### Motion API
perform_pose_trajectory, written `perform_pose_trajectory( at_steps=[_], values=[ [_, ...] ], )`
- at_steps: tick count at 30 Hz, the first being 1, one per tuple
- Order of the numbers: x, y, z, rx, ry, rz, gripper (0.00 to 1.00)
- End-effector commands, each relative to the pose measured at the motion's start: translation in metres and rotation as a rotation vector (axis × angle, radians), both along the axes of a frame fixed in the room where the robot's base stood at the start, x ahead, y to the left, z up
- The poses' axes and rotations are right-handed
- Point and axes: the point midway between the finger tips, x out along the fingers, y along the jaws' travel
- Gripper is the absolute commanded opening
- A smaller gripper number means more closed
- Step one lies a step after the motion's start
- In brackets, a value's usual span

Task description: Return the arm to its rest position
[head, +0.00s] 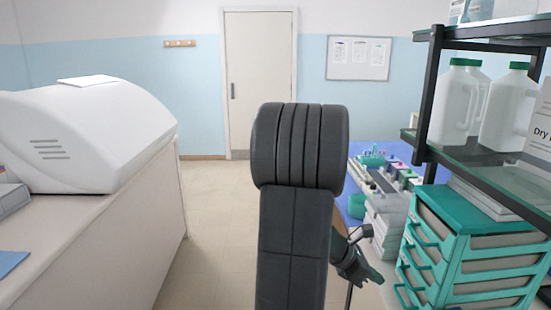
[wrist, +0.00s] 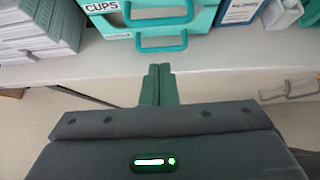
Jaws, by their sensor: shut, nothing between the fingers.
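My arm stands raised in the middle of the head view and hides part of the room behind it. My gripper (head: 374,279) hangs low to the right of the arm, in front of the right-hand bench. In the wrist view my gripper (wrist: 159,69) has its two green fingers together, with nothing between them. The fingertips appear at the front edge of the white bench top (wrist: 230,63), below a teal drawer unit (wrist: 165,16). I cannot tell the exact gap between fingertips and bench.
The teal drawer unit (head: 480,238) and a dark shelf post (head: 432,95) stand close on the right, with white jugs (head: 458,100) above. Staining items lie on a blue mat (head: 358,152). A white machine (head: 90,130) sits on the left counter. The floor (head: 222,210) between is clear.

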Motion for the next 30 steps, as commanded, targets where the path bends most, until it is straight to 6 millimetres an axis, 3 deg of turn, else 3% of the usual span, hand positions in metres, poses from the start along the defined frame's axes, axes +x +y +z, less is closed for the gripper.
perform_pose_trajectory(
  at_steps=[30],
  values=[
    [-0.005,0.144,-0.004,0.000,0.000,0.005,0.00]
  ],
)
